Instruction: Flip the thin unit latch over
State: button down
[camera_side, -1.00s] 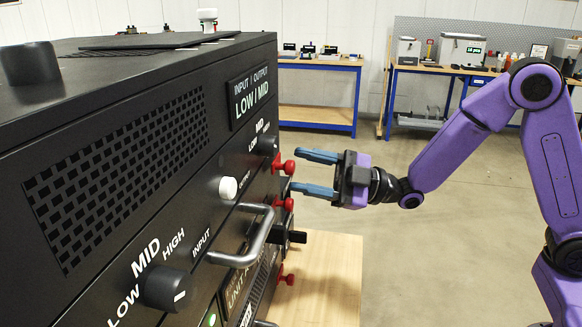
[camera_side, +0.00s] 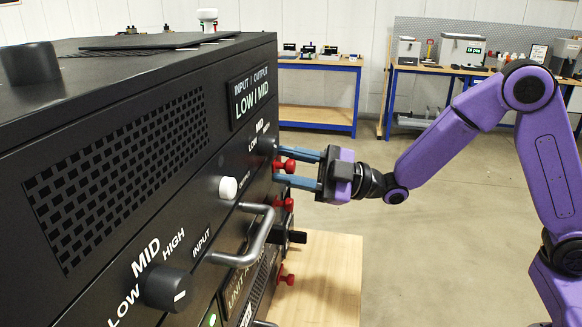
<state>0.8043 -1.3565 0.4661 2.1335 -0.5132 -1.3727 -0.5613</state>
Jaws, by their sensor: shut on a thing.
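Several red latches stick out along the right edge of the black rack's front. My gripper (camera_side: 278,167) reaches in from the right and is shut on the uppermost red latch (camera_side: 290,166), with one blue finger above it and one below. Another red latch (camera_side: 287,204) sits just under the lower finger, and a lower one (camera_side: 287,279) shows near the wooden table. I cannot tell from the picture which latch belongs to the thin unit.
The black rack (camera_side: 130,75) fills the left, with knobs and a metal handle (camera_side: 250,240) jutting from its front. A black bracket (camera_side: 293,237) sticks out below the gripper. The wooden table (camera_side: 335,285) is bare at right. Benches stand far behind.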

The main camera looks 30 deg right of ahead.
jog(key=shift+w+d+f, duration=0.1)
jog(key=shift+w+d, duration=0.75)
jog(key=c, duration=0.9)
grip_release()
jog(key=v, duration=1.7)
jog(key=shift+s+d, duration=0.2)
jog(key=shift+a, duration=0.1)
